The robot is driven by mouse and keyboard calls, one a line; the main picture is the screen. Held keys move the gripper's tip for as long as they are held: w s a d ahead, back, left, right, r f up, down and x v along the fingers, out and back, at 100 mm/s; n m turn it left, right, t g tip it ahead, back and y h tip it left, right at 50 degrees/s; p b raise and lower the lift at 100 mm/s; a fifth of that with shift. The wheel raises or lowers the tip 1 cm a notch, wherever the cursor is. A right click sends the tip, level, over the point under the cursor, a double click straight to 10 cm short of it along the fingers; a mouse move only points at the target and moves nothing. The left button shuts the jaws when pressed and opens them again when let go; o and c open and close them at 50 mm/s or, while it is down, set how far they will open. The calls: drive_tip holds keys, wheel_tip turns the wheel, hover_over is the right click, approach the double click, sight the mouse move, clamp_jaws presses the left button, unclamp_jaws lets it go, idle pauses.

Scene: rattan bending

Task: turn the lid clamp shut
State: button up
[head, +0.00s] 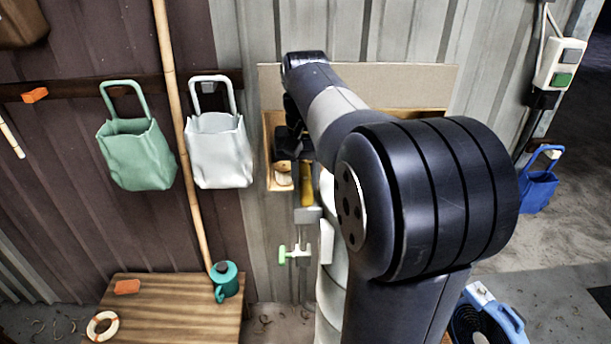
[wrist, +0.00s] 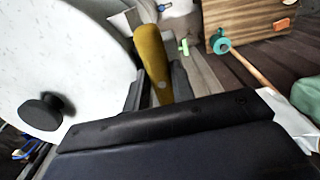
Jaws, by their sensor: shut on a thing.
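The lid clamp's yellow handle (wrist: 152,55) stands out in the wrist view, beside the rim of a round white lid (wrist: 75,45) with a black knob (wrist: 42,112). My gripper (wrist: 162,90) is shut on the lower part of this handle, with dark fingers to either side. In the head view the yellow handle (head: 307,187) shows just below my dark gripper (head: 292,142), left of the white upright cylinder (head: 331,300). My arm hides the lid and most of the cylinder in the head view. How far the clamp is turned is hard to tell.
A green valve handle (head: 295,254) sits below the clamp. Green (head: 136,155) and white (head: 218,152) bags and a bamboo pole (head: 178,120) are by the wall. A blue fan-like device (head: 487,312) is lower right.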

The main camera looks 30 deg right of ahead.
drive_tip(key=shift+c, duration=1.4)
drive_tip(key=shift+r, duration=0.1)
drive_tip(key=m+p, duration=0.2)
drive_tip(key=m, duration=0.2)
drive_tip(key=shift+w+a+r, duration=0.1)
drive_tip(key=m+p, duration=0.2)
drive_tip(key=m, duration=0.2)
drive_tip(key=shift+w+a+m, duration=0.1)
drive_tip(key=shift+m, duration=0.2)
drive_tip(key=m+p, duration=0.1)
drive_tip(key=m, duration=0.3)
drive_tip(key=shift+w+m, duration=0.15)
drive_tip(key=shift+m, duration=0.15)
drive_tip(key=m, duration=0.4)
drive_tip(key=shift+w+m, duration=0.15)
drive_tip(key=shift+m, duration=0.15)
